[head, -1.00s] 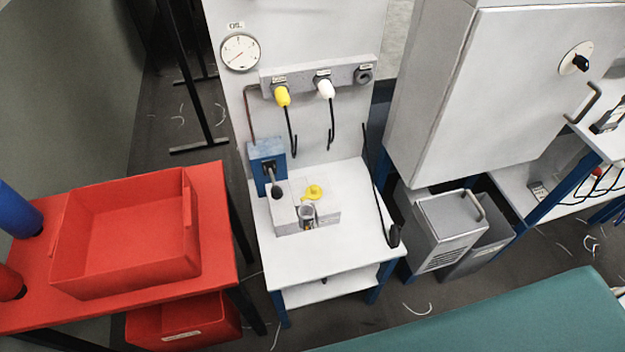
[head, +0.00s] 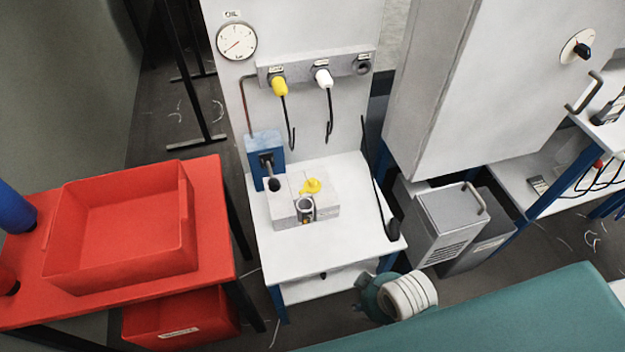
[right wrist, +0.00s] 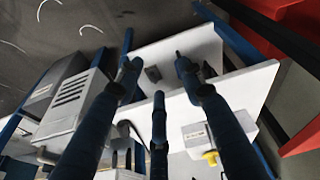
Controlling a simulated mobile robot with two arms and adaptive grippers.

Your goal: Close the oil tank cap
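The oil tank is a light grey block (head: 325,211) on the small white table. A yellow cap (head: 312,186) shows at its top, just behind an open round filler neck (head: 305,206); the neck looks uncovered. In the right wrist view, the block (right wrist: 195,135) and yellow cap (right wrist: 210,157) are at lower right, partly behind a finger. My right gripper (right wrist: 157,70) has its dark blue fingers spread, with nothing between them, apart from the cap. My left gripper is in neither view.
The white table (head: 350,237) has free room at its front and right. A blue pump box (head: 265,155) stands left of the block. A black handle (head: 392,229) is at the right edge. A red tray (head: 125,270) sits on the left; a grey unit (head: 450,220) stands right.

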